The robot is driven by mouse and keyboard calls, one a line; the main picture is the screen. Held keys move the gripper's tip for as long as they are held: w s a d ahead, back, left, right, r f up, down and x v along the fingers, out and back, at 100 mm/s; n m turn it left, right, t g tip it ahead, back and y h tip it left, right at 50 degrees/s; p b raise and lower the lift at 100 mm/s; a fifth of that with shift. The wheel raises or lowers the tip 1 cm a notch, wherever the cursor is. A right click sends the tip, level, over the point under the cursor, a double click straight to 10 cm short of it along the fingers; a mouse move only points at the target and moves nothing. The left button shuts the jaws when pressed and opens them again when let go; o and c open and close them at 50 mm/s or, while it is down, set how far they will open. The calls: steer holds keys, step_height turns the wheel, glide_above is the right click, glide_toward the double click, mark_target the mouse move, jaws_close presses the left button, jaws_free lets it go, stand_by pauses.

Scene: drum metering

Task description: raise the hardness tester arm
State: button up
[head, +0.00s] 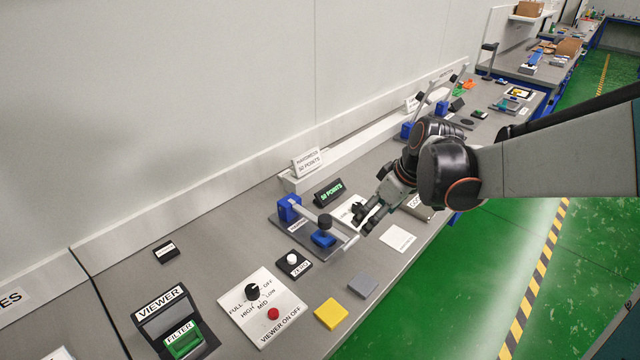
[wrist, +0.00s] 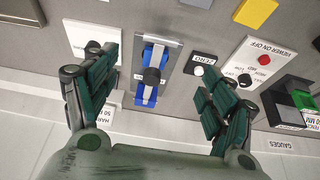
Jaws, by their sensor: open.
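The hardness tester stands on a grey base plate (head: 283,231) in the head view, with a blue post (head: 289,207) at its back. Its arm (head: 342,232) lies low, running from the post past a black knob (head: 325,221) and over a blue block (head: 322,240) to a crossbar at the front. My gripper (head: 364,218) is open and empty, just right of the arm's front end, apart from it as far as I can tell. In the wrist view the tester's black knob (wrist: 151,76) sits between the spread fingers of my gripper (wrist: 158,65).
A black "50 POINTS" display (head: 328,193) and a white sign (head: 307,160) stand behind the tester. A ZERO button box (head: 293,264), a viewer switch panel (head: 262,306), a yellow block (head: 331,313) and a grey block (head: 363,285) lie nearer. A white card (head: 398,238) lies right.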

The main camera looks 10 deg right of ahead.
mark_target(351, 242)
steer(key=b+x, duration=0.4)
steer(key=x, duration=1)
steer(key=shift+b, duration=0.4)
steer(key=shift+r, duration=0.1)
steer(key=shift+c, duration=0.6)
steer(key=shift+s, duration=0.1)
steer(key=c, duration=1.4)
steer(key=shift+r, duration=0.15)
